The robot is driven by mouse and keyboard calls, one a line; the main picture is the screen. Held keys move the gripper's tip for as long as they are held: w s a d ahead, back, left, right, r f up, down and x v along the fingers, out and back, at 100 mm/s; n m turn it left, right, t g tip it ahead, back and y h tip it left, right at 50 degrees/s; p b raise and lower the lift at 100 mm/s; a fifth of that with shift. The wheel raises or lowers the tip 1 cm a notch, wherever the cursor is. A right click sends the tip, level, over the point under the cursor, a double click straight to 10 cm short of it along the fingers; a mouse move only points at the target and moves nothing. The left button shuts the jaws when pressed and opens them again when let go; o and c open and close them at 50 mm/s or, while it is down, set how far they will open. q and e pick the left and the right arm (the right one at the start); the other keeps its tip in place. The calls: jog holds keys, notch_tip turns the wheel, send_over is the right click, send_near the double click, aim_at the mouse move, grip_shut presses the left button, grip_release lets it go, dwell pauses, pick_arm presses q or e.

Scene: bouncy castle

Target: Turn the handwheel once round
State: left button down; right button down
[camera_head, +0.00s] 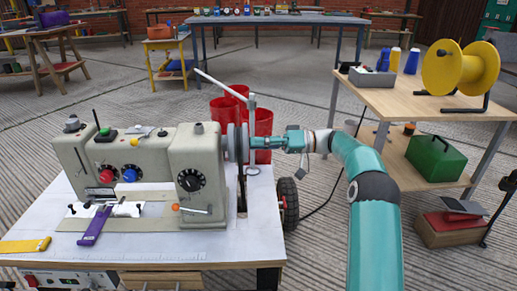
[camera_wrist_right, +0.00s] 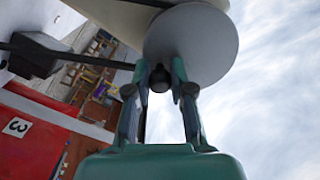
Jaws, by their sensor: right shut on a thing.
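A beige sewing machine (camera_head: 195,150) stands on a white-topped table in the head view. Its grey round handwheel (camera_head: 231,143) is on the machine's right end. In the right wrist view the handwheel (camera_wrist_right: 208,38) is a pale disc with a dark knob (camera_wrist_right: 159,78) near its lower edge. My right gripper (camera_head: 255,143) reaches in from the right, level with the wheel. In the right wrist view its fingers (camera_wrist_right: 158,75) are closed around the knob, one on each side. My left gripper is not in view.
Red cylindrical containers (camera_head: 263,128) stand just behind the wheel. A grey post with a slanted bar (camera_head: 222,84) rises close by. A wooden table (camera_head: 425,103) at right holds a yellow spool (camera_head: 445,68). A purple strip (camera_head: 93,226) lies at the machine's front left.

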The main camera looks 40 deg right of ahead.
jog(key=shift+f, duration=0.1)
dwell(0.3)
jog(key=c, duration=1)
grip_release()
jog(key=v, duration=1.2)
